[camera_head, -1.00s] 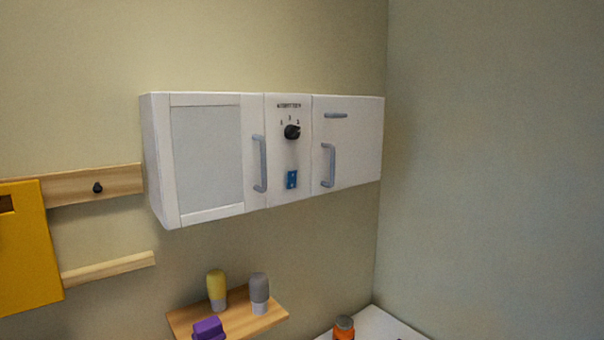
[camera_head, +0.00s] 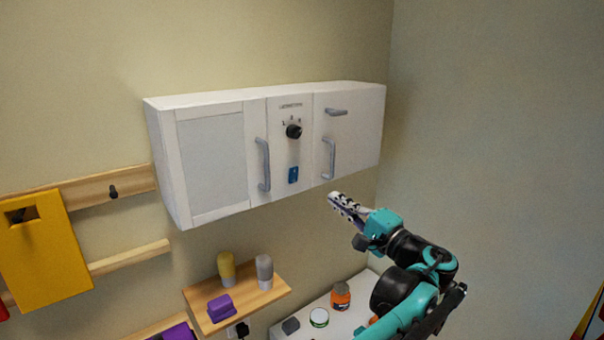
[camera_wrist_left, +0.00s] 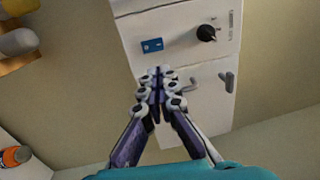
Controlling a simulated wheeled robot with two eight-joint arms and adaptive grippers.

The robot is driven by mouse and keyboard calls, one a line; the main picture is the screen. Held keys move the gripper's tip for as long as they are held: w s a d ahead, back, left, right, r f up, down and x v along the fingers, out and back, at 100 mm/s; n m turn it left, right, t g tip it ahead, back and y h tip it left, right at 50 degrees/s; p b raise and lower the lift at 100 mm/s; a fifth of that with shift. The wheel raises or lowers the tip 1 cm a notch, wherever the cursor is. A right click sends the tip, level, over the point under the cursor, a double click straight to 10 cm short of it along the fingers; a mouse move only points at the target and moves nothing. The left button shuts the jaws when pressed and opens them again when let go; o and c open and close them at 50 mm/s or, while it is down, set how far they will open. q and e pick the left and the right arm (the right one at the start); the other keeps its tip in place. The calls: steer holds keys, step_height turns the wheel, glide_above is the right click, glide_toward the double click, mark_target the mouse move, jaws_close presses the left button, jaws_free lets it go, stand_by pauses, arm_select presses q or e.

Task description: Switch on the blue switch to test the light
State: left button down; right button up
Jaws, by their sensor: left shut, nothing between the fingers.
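The blue switch (camera_head: 293,175) sits low on the middle panel of the white wall cabinet (camera_head: 212,100), under a black knob (camera_head: 294,131). In the wrist view the blue switch (camera_wrist_left: 152,45) is just beyond the fingertips, slightly to their left. My left gripper (camera_head: 331,196) is shut and empty, below the cabinet's right door and to the right of the switch. It also shows in the wrist view (camera_wrist_left: 158,72) with its fingers together. It appears apart from the switch. Whether the switch is on or off cannot be told. My right gripper is out of view.
Grey handles (camera_head: 263,164) (camera_head: 329,158) flank the panel. Below are a wooden shelf (camera_head: 262,297) with bottles and a purple block (camera_head: 221,307), and a white surface with an orange jar (camera_head: 340,297). A yellow board (camera_head: 45,265) hangs at left. Space before the panel is clear.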

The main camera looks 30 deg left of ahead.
mark_target(295, 169)
arm_select(q)
steer(key=p+x, duration=0.3)
steer(key=x, duration=1.1)
steer(key=shift+w+a+r, duration=0.2)
steer(key=shift+a+r, duration=0.1)
steer(key=shift+a, duration=0.1)
steer(key=shift+d, duration=0.1)
steer(key=shift+f, duration=0.1)
